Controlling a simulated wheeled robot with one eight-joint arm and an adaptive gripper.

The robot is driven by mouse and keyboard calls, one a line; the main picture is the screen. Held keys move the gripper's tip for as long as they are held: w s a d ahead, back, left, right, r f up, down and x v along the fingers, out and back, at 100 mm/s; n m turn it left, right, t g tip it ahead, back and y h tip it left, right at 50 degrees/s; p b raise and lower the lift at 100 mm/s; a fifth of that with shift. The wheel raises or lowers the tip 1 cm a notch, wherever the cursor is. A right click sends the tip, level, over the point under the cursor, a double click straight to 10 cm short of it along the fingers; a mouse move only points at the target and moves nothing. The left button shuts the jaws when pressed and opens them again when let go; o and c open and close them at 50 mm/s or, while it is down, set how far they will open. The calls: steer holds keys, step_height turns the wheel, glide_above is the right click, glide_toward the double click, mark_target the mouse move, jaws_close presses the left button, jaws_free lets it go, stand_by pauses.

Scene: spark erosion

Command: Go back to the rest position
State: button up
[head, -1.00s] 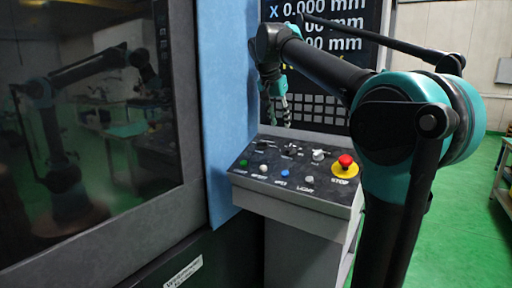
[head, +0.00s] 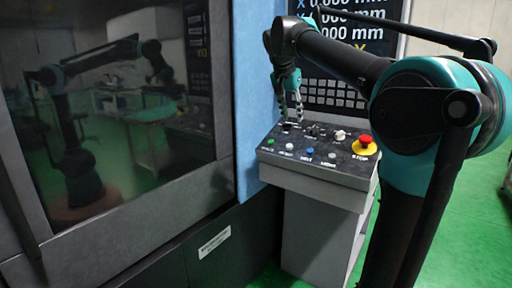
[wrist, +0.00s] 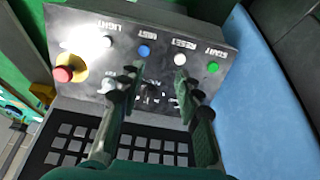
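My gripper (head: 291,119) hangs fingers-down over the back left of the control panel (head: 330,182). In the wrist view my gripper (wrist: 156,76) shows two dark fingers spread apart, with nothing between the tips. Panel face and dark knobs show between and behind the fingers. I cannot tell whether a fingertip touches the panel. My arm reaches in from the right in the head view, bent at a large teal joint.
The panel carries a red stop button (head: 365,141), a blue button (head: 307,153) and a green button (head: 270,141). A screen with keys (head: 335,95) stands behind it. A machine with a dark glass door (head: 130,110) is at left. Green floor is open at right.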

steer(key=s+d+f+n+y, duration=0.15)
steer(key=s+f, duration=0.25)
steer(key=f, duration=0.7)
steer(key=s+d+f+n, duration=0.2)
steer(key=s+d+f, duration=0.15)
steer(key=f, duration=0.85)
steer(key=s+d+f+n+y, duration=0.1)
steer(key=s+f+n, duration=0.2)
steer(key=s+f, duration=1.6)
steer(key=shift+d+f, duration=0.35)
steer(key=shift+f, duration=0.25)
steer(key=shift+w+n, duration=0.1)
steer(key=shift+n, duration=0.15)
